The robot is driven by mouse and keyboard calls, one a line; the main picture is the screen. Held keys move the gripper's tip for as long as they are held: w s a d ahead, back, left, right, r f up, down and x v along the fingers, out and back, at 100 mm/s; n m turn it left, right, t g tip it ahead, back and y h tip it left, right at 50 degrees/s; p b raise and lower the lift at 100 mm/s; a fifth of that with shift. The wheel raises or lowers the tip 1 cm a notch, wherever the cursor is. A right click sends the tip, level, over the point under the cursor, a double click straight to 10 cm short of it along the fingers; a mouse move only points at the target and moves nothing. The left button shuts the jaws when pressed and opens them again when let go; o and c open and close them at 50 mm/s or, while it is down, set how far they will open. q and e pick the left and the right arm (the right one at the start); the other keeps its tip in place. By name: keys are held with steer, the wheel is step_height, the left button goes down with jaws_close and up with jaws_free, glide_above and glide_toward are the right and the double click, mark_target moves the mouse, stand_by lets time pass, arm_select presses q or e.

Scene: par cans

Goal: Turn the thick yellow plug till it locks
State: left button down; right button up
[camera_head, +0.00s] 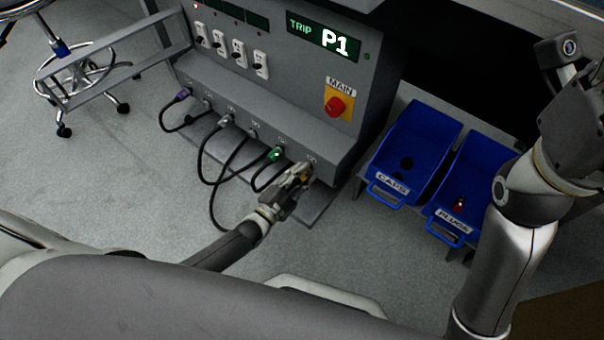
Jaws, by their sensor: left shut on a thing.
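The thick yellow plug (306,175) is at the rightmost socket on the low sloped front of the grey power cabinet (330,139). Only a small yellow part of it shows; the rest is hidden by my left gripper (300,174). My left gripper is shut on the yellow plug, right at the socket face. How far the plug is turned, and whether it is locked, cannot be told. My right arm stands at the right side; its gripper is not clearly in view.
A red MAIN knob (337,105) and a lit TRIP P1 display (341,43) are above. Blue CAPS (385,196) and PLUGS (440,231) bins stand right.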

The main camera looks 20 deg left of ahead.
arm_select(q)
steer(key=c, duration=1.3)
jaws_free()
steer(key=shift+o, duration=0.9)
steer(key=shift+s, duration=0.15)
steer(key=v, duration=1.1)
steer(key=shift+s+a, duration=0.15)
steer(key=shift+s, duration=0.2)
